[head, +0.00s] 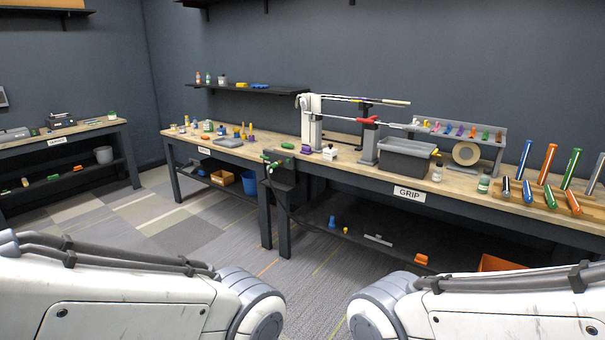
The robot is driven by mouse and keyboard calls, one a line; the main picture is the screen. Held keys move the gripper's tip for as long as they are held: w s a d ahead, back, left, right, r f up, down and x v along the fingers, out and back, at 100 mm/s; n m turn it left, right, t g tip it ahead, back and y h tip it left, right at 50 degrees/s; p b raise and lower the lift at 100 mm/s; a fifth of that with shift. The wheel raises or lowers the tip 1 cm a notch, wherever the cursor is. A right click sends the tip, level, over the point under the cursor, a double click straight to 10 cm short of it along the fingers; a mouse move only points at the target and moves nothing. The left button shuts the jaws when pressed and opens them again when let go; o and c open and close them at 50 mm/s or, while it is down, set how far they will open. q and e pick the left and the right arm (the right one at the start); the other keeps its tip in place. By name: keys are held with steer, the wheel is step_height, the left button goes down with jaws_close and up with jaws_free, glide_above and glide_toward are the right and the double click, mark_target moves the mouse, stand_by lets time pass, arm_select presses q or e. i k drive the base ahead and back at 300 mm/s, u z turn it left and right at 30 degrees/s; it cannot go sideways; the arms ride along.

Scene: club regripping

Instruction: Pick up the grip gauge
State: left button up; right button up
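I cannot make out for certain which small item is the grip gauge. The bench labelled GRIP (409,194) stands ahead and to the right, with many small tools on it. A flat grey piece (378,240) lies on its lower shelf, too small to identify. Parts of both my arms show at the bottom left and bottom right, but neither gripper is in view.
A clamp stand (369,140) holds a club shaft over the bench. A grey bin (405,156), a tape roll (466,153) and coloured grips (547,163) stand to its right. Another bench (62,134) is at far left. Carpet between benches is clear.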

mark_target(329, 153)
steer(key=u, duration=0.4)
steer(key=i, duration=2.25)
steer(key=z, duration=0.65)
steer(key=i, duration=1.8)
steer(key=z, duration=0.75)
